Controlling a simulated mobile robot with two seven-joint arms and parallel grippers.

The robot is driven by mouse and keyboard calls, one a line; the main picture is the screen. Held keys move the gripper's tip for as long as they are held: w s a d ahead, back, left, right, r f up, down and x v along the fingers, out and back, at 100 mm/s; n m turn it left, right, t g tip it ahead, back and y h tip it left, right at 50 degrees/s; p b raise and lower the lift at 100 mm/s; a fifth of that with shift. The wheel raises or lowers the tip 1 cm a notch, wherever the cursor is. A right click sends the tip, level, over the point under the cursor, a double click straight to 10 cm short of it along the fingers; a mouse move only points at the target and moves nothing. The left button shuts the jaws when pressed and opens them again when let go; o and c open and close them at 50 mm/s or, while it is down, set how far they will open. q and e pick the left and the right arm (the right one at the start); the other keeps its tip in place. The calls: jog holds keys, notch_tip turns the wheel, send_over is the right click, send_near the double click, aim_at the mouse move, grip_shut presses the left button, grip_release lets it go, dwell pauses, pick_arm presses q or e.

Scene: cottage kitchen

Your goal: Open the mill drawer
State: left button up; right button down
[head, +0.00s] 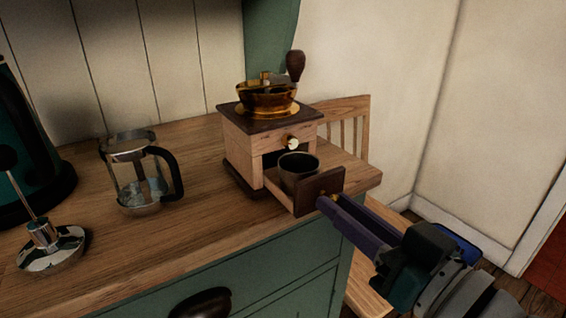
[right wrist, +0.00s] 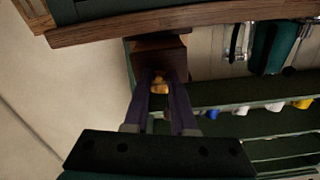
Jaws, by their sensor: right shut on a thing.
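The mill (head: 245,150) is a pale wooden box with a dark top, a brass bowl and a crank with a dark knob. It stands upright on the worktop near the right end. Its drawer (head: 320,190) is pulled out at the front and holds a dark round cup (head: 298,168). My right gripper (head: 324,202) is shut on the brass drawer knob. In the right wrist view the knob (right wrist: 160,85) sits between the two fingers, against the dark drawer front (right wrist: 158,58). My left gripper is not in view.
A glass press jug (head: 140,180) stands left of the mill, with its plunger (head: 53,245) lying farther left beside a dark green kettle (head: 25,160). The wooden worktop (head: 190,215) between jug and mill is clear. A wooden chair (head: 350,112) stands behind the right end.

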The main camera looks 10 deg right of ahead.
jog(key=shift+s+d, duration=0.2)
jog(key=shift+s, duration=0.25)
jog(key=c, duration=0.7)
grip_release()
jog(key=shift+w, duration=0.1)
jog(key=shift+c, duration=0.2)
jog(key=v, duration=1)
jog(key=shift+p, duration=0.35)
